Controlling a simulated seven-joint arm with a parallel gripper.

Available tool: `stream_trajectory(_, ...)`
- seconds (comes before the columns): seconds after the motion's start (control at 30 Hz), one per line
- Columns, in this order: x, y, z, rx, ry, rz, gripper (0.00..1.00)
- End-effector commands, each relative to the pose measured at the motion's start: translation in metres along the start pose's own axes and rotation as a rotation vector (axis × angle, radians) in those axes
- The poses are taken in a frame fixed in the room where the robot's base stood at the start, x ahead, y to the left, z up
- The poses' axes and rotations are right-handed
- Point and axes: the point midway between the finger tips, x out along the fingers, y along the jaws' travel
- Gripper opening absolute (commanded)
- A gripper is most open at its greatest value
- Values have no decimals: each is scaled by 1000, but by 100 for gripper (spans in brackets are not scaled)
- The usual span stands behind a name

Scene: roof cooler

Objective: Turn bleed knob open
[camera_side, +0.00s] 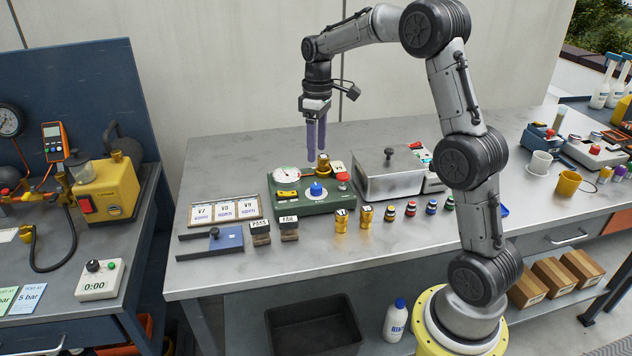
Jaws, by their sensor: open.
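A green test unit (303,203) sits on the grey bench, with a round white gauge (286,173) on its left. A blue knob (317,189) stands on its front middle; it looks like the bleed knob, but I cannot read its label or tell its turned position. A brass valve (323,166) stands upright at the unit's back. My gripper (316,150) points straight down with its purple fingers parted slightly. It is open, with nothing seen between the fingers. The fingertips appear just above the brass valve, behind and above the blue knob; I cannot tell the exact gap.
A lidded metal box (388,180) stands close right of the unit. A tag rack (225,210), a blue sliding block (226,239) and PASS and FAIL stamps (275,230) lie left and in front. Brass valves (341,221) and coloured caps (411,208) line the front.

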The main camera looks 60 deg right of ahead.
Motion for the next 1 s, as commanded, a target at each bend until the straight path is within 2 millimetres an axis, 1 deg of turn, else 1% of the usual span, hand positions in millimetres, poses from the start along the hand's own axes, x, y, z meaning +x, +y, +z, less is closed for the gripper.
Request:
stream_trajectory(0.03, 12, -1, 1, -1, -4, -3, 69)
stream_trajectory(0.3, 64, -1, 0, -1, -3, -3, 69)
stream_trajectory(0.4, 80, -1, 1, -1, -4, -3, 69)
stream_trajectory(0.5, 92, -1, 0, -1, -1, -1, 69)
stream_trajectory(0.6, 100, -1, 0, -1, -1, -1, 69)
stream_trajectory(0.7, 104, -1, 0, -1, 0, 0, 69)
stream_trajectory(0.97, 105, -1, 0, -1, 1, 0, 69)
stream_trajectory(1.0, 105, -1, 0, -1, 1, 0, 65)
